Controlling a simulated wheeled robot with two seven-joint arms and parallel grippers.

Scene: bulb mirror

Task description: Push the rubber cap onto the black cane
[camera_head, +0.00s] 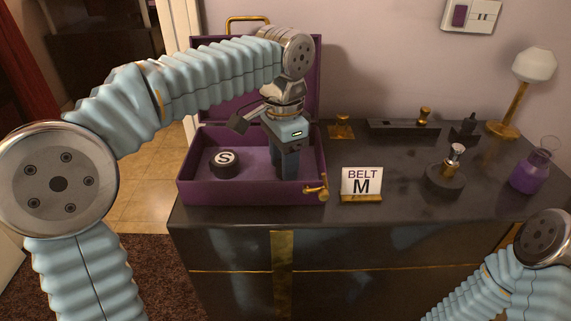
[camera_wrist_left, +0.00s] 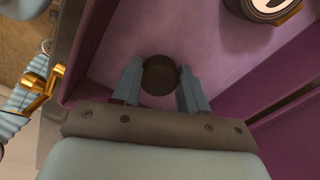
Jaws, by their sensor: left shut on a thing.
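My left gripper (camera_head: 288,165) points down into the right part of the open purple case. In the left wrist view its fingers (camera_wrist_left: 160,88) are shut on a small dark round piece (camera_wrist_left: 159,72), which looks like the rubber cap. The purple case floor lies below it; I cannot tell whether the piece touches it. In the head view the fingers hide this piece. I cannot make out the black cane for sure in either view. My right gripper is out of view; only part of its arm shows at the lower right.
The purple case (camera_head: 240,197) also holds a black disc (camera_head: 224,163) marked S. Right of it stand a "BELT M" card (camera_head: 361,182), a dark round stand (camera_head: 445,180), a purple flask (camera_head: 530,172) and a lamp (camera_head: 534,66). A dark tray (camera_head: 400,127) lies behind.

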